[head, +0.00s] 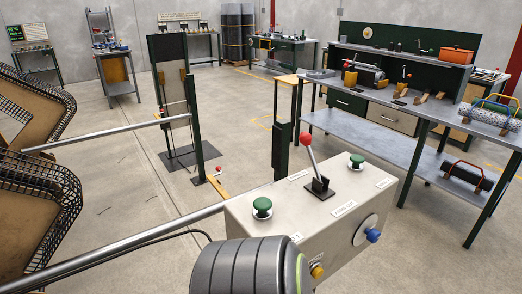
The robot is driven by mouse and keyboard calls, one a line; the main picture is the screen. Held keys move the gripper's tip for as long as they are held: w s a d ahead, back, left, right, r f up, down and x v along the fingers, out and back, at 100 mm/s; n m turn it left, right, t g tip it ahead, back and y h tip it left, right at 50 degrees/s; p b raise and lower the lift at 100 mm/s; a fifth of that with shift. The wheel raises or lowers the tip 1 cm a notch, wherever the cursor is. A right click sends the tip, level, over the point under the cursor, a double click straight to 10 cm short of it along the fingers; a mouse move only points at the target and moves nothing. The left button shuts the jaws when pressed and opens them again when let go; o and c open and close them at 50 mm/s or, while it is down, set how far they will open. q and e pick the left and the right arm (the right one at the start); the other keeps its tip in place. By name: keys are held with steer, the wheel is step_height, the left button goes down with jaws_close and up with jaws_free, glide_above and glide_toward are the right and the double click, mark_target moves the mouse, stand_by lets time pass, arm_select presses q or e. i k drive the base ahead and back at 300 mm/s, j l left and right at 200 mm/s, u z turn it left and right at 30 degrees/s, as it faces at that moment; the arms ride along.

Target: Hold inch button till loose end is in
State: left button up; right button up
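A beige control box (315,215) stands in the front middle. It carries two green mushroom buttons, one at the left (262,207) and one at the far right (357,161). A red-knobbed lever (311,165) rises between them from a black base. A blue knob on a pale disc (367,232) sits on the front face, and a yellow button (317,271) sits lower left of it. The small labels are too small to read surely, so I cannot tell which is the inch button. No loose wire end is clearly visible. Neither gripper shows.
A ribbed grey cylinder (245,268) hides the box's lower left. Steel bars (110,132) cross the left side. Black mesh-edged panels (40,205) fill the left edge. A workbench (400,110) with tools stands at right. Open floor (110,180) lies between.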

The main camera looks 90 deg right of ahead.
mark_target(318, 272)
steer(key=z, duration=1.9)
steer(key=k+l+z, duration=0.1)
steer(key=l+z, duration=0.15)
steer(key=z, duration=0.15)
steer(key=k+l+z, duration=0.1)
steer(key=l+z, duration=0.15)
steer(key=z, duration=0.15)
